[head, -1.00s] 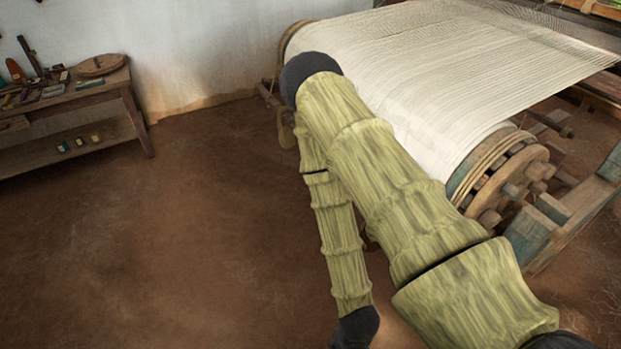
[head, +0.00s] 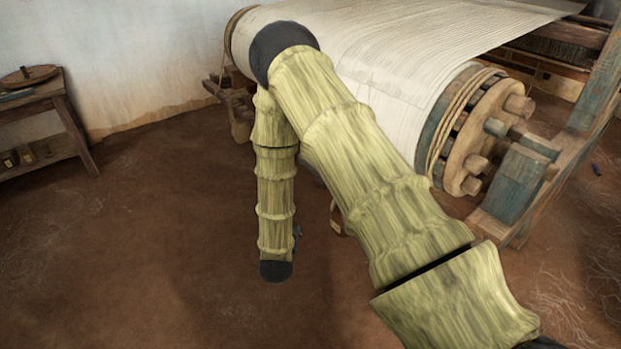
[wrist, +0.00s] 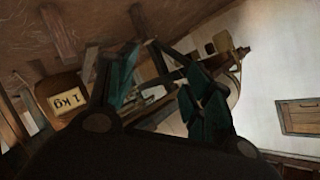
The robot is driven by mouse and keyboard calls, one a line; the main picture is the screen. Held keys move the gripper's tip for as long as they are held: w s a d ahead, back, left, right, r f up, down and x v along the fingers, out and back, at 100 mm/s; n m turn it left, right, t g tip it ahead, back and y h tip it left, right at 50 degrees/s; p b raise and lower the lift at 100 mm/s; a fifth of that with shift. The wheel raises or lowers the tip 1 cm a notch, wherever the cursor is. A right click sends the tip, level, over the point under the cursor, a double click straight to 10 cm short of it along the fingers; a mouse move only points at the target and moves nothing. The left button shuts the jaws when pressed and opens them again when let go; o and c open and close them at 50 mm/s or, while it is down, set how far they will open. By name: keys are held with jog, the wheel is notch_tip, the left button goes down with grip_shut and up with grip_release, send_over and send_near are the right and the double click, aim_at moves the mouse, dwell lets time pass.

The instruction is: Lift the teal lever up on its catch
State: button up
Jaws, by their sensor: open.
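My gripper (wrist: 160,66) is open in the wrist view, its two teal fingers spread apart with no object clearly held between them. Dark wooden bars of the loom show beyond and between the fingers, but the view is dim. I cannot pick out the teal lever or its catch for certain in either view. In the head view my arm reaches over beside the loom's cloth roller (head: 470,130) and its forearm hangs down in front of the loom. My gripper is mostly hidden there.
White warp (head: 400,50) stretches over the loom. A teal-painted post (head: 520,180) stands right of the roller. A wooden bench (head: 45,115) is far left. The earth floor (head: 130,260) at left is clear.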

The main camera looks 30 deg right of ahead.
jog(key=w+d+r+m+h+b, duration=0.3)
jog(key=w+d+m+b, duration=0.1)
jog(key=d+b, duration=0.1)
jog(key=w+d+r+m+g+h+b, duration=0.1)
jog(key=w+d+r+m+h+b, duration=0.2)
jog(key=w+d+m+b, duration=0.2)
jog(key=w+d+r+m+g+h+b, duration=0.1)
jog(key=w+d+r+m+h+b, duration=0.2)
jog(key=w+d+m+h+b, duration=0.1)
jog(key=shift+w+d+r+m+b, duration=0.15)
jog(key=shift+d+m+b, duration=0.25)
jog(key=shift+d, duration=0.55)
jog(key=shift+w+d+r+m+b, duration=0.1)
jog(key=shift+d+m+b, duration=0.1)
jog(key=shift+d+b, duration=0.55)
jog(key=shift+d, duration=0.2)
